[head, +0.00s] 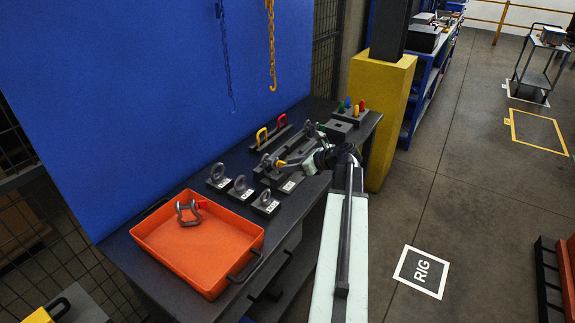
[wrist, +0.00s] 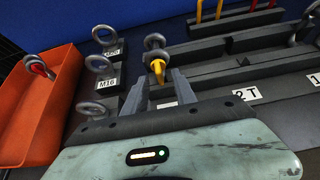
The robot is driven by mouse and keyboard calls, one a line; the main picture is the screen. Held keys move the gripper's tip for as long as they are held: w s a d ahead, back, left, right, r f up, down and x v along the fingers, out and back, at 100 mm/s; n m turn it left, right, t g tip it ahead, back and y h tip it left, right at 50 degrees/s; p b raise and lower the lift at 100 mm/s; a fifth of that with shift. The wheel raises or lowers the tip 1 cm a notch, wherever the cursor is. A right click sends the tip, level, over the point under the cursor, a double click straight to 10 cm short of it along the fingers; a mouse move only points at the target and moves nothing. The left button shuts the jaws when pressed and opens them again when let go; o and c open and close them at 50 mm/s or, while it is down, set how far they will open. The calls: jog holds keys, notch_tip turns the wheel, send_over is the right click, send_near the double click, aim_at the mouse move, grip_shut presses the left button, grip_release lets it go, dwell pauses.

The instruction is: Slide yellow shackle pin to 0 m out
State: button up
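The yellow shackle pin (head: 281,163) sits at a grey shackle (head: 267,161) on the dark fixture on the bench, just ahead of my gripper (head: 300,162). In the wrist view the yellow pin (wrist: 157,68) points toward me from the grey shackle (wrist: 154,43). My gripper (wrist: 158,80) is open, with one finger on each side of the pin's near end. A gap seems to show between the pin and each finger. How far the pin sits out of the shackle is hard to tell.
An orange tray (head: 160,232) holds a shackle with a red pin (head: 203,204). Several eye bolts on blocks (head: 240,186) stand left of the fixture. Red and yellow handles (head: 262,136) and a block with coloured pegs (head: 353,114) are behind. A blue panel (head: 150,100) backs the bench.

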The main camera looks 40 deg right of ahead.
jog(key=p+v, duration=0.2)
jog(key=v, duration=0.3)
jog(key=shift+s, duration=0.1)
dwell(0.3)
